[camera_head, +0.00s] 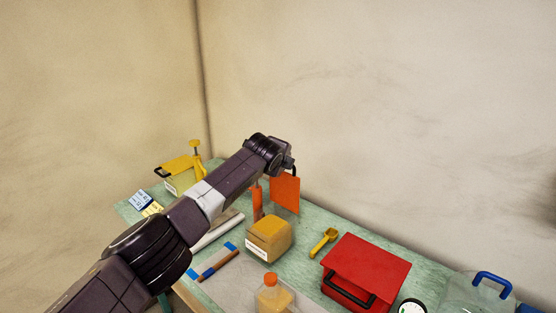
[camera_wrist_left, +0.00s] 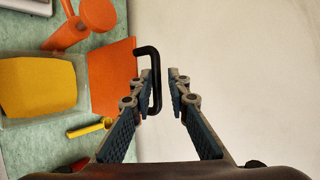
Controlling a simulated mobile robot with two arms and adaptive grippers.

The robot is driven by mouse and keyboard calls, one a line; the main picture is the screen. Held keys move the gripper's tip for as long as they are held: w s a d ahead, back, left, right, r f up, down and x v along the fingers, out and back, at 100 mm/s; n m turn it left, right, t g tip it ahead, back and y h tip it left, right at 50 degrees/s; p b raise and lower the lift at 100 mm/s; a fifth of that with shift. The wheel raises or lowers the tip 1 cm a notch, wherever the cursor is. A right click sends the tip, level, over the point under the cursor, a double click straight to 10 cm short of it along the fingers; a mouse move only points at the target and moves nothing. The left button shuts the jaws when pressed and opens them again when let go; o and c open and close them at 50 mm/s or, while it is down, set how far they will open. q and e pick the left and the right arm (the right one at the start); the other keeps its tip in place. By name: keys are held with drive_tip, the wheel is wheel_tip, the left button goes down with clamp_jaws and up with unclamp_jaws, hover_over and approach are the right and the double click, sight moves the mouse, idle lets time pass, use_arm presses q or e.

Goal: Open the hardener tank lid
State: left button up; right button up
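An orange panel (camera_head: 285,192) with a black handle stands steeply tilted behind an orange upright part (camera_head: 258,200). It looks like a lid; the tank under it is mostly hidden and I can read no label on it. My left gripper (camera_head: 289,162) is at the panel's top edge. In the left wrist view, the orange panel (camera_wrist_left: 112,75) and its black handle (camera_wrist_left: 154,80) show close up. The left gripper's fingers (camera_wrist_left: 160,83) are apart, with the handle between their tips near one finger. I cannot tell whether they touch. My right gripper is not in view.
A labelled yellow-topped box (camera_head: 269,238), a yellow scoop (camera_head: 323,241) and a red-lidded box (camera_head: 372,266) stand on the green table (camera_head: 302,248). A yellow tank (camera_head: 180,180) is at the far left. An orange-capped bottle (camera_head: 272,293) is in front. The wall is behind.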

use_arm(q)
drive_tip(key=v, duration=1)
drive_tip(key=shift+s, duration=0.25)
idle(0.3)
